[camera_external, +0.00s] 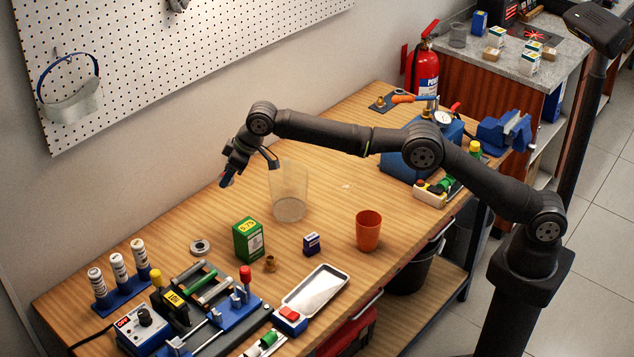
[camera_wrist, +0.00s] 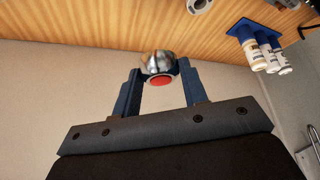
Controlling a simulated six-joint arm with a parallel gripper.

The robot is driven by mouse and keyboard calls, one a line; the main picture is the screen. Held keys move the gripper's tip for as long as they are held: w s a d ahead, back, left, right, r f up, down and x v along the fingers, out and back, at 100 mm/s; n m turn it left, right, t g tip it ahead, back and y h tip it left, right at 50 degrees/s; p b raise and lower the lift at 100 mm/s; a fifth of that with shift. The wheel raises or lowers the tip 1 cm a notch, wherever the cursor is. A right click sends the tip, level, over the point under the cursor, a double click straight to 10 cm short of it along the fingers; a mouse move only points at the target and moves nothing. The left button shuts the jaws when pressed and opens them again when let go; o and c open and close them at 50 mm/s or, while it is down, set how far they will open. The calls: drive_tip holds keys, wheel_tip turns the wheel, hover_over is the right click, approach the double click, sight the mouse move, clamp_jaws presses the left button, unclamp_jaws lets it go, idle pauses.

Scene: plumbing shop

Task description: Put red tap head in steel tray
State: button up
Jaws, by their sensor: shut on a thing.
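My gripper (camera_external: 227,179) is raised over the back left part of the bench, left of a clear beaker and well away from the tray. In the wrist view its blue fingers (camera_wrist: 159,75) are shut on the red tap head (camera_wrist: 158,66), a shiny rounded metal piece with a red face towards the camera. The tap head cannot be made out in the external view, where the fingers hide it. The steel tray (camera_external: 338,274), shallow and rectangular, lies near the front edge of the bench; it looks empty.
A blue fixture with a red knob (camera_external: 245,274) stands left of the tray.

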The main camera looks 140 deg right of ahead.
drive_tip(key=shift+w+a+r, duration=0.1)
drive_tip(key=shift+a+r, duration=0.2)
drive_tip(key=shift+a, duration=0.35)
drive_tip(key=s+a+f+n+t+y, duration=0.1)
drive_tip(key=s+a, duration=0.3)
drive_tip(key=a, duration=1)
drive_tip(key=s+a+n, duration=0.2)
drive_tip(key=s+a, duration=0.2)
drive_tip(key=a, duration=1.1)
approach(311, 294)
drive_tip(key=shift+w+d+f, duration=0.1)
drive_tip(key=shift+w+d, duration=0.2)
drive_tip(key=shift+d, duration=0.25)
drive_tip(key=shift+w+d, duration=0.3)
drive_tip(key=shift+d, duration=0.2)
drive_tip(key=shift+w+a+f, duration=0.15)
drive_tip(key=shift+w+f, duration=0.2)
drive_tip(key=shift+w, duration=0.1)
drive_tip(key=shift+f, duration=1.95)
drive_tip(key=shift+f, duration=0.1)
